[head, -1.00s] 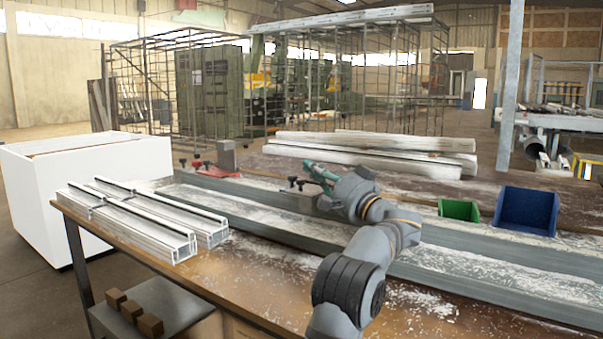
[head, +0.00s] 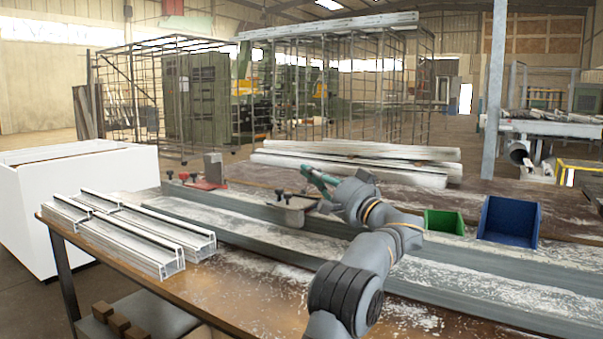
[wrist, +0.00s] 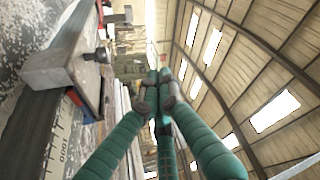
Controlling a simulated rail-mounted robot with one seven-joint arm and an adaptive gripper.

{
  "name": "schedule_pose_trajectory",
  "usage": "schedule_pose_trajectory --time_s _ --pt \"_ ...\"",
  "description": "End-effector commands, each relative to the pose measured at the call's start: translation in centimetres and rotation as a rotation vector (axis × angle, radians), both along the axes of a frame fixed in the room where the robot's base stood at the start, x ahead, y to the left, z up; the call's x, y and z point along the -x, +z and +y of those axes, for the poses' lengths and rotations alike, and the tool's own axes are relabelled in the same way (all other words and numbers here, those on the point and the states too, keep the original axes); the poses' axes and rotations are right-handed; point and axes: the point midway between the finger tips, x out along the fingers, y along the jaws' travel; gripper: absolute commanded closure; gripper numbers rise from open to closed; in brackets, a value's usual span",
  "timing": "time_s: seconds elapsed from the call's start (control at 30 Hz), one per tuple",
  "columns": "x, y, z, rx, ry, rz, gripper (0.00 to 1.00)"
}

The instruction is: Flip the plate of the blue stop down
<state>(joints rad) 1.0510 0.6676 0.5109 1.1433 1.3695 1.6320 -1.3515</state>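In the head view a grey stop plate (head: 295,214) with dark knobs sits at the rail, just left of and below my gripper (head: 308,172). In the wrist view a grey metal stop plate (wrist: 62,68) with a black knob lies at the upper left, above a scale strip. My gripper's teal fingers (wrist: 160,88) are drawn together at the tips, with nothing seen between them. They are apart from the plate. Another stop with red parts (head: 205,181) is further left along the rail.
White profiles (head: 130,232) lie at the bench's left front. A green bin (head: 444,222) and a blue bin (head: 508,220) stand right of my arm. White beams (head: 355,160) lie behind the rail. A white box (head: 75,200) stands left.

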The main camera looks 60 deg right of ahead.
Motion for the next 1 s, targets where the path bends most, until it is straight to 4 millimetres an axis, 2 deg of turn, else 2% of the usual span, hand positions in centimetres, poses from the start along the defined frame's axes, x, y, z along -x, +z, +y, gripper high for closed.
schedule_pose_trajectory --time_s 0.03,0.2,0.4,0.83,1.0 --pt "1.1 -0.8 0.1 0.000 -0.002 -0.001 1.00" --pt "4.0 -1.9 0.5 0.000 -0.001 -0.001 1.00" --pt "5.9 -2.6 0.7 0.002 0.001 -0.001 1.00" --pt "6.3 -2.7 0.8 0.002 0.002 -0.001 1.00" --pt "5.4 -2.3 0.8 0.003 0.004 0.000 1.00"
